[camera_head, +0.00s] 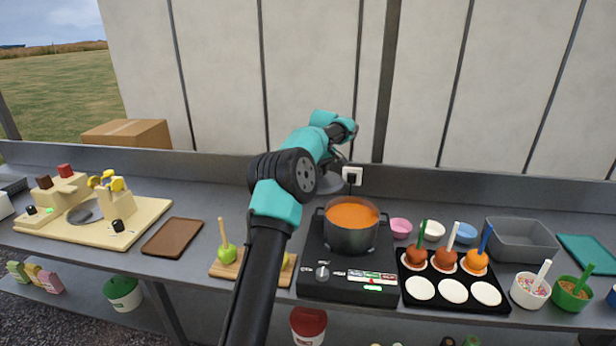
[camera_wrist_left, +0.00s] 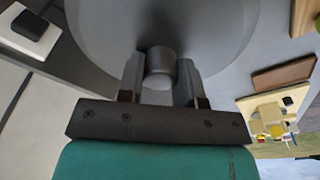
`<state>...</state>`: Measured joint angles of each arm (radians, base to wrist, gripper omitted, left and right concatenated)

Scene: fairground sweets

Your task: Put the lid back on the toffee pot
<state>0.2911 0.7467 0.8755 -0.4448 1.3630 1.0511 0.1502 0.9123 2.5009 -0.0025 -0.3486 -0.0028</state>
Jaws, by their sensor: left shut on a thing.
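The toffee pot (camera_head: 351,236) is a dark pot full of orange toffee, uncovered, on the black hob (camera_head: 334,284). The lid (camera_head: 330,184) is a grey disc behind and left of the pot, near the back wall, partly hidden by my arm. My left gripper (camera_head: 338,160) is above the lid. In the left wrist view the lid (camera_wrist_left: 165,20) fills the top, and my left gripper (camera_wrist_left: 160,76) is shut on its round knob. I cannot tell whether the lid touches the counter. My right gripper is not in view.
A wall socket with a plug (camera_head: 352,175) is close right of the lid. Small bowls (camera_head: 400,228) and a black tray (camera_head: 450,290) with toffee apples stand right of the pot. A wooden board (camera_head: 225,266) with apples is left of the hob.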

